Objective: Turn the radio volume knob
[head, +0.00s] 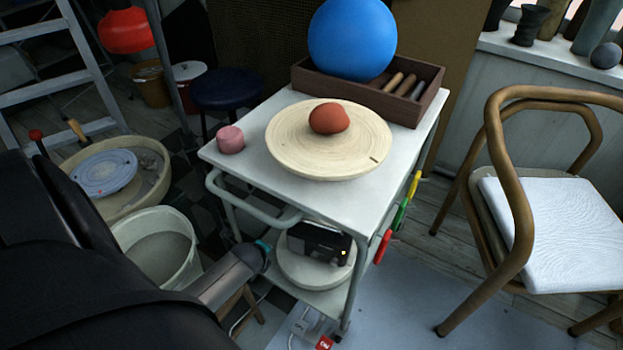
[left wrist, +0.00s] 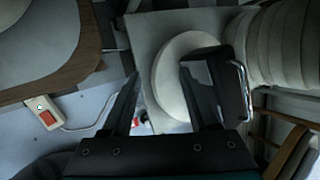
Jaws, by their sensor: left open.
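A small black radio (head: 318,242) with an orange light stands on a round pale disc (head: 300,278) on the cart's lower shelf. It also shows in the left wrist view (left wrist: 232,95), with a metal handle at its right. I cannot make out the volume knob. My left gripper (left wrist: 160,73) is open and empty in the left wrist view. Its right finger overlaps the radio's near side, and its left finger is over the area left of the disc; contact cannot be told. In the head view my left arm's end is just left of the radio. My right gripper is not in view.
The white cart's top (head: 240,170) and rail (head: 250,212) overhang the shelf. A wooden wheel (head: 290,150), a blue ball (head: 352,40) and a pink lump (head: 230,140) are on top. A bucket (head: 160,250) stands left; a chair (head: 530,230) stands right. A red-switched power strip (left wrist: 43,108) lies below.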

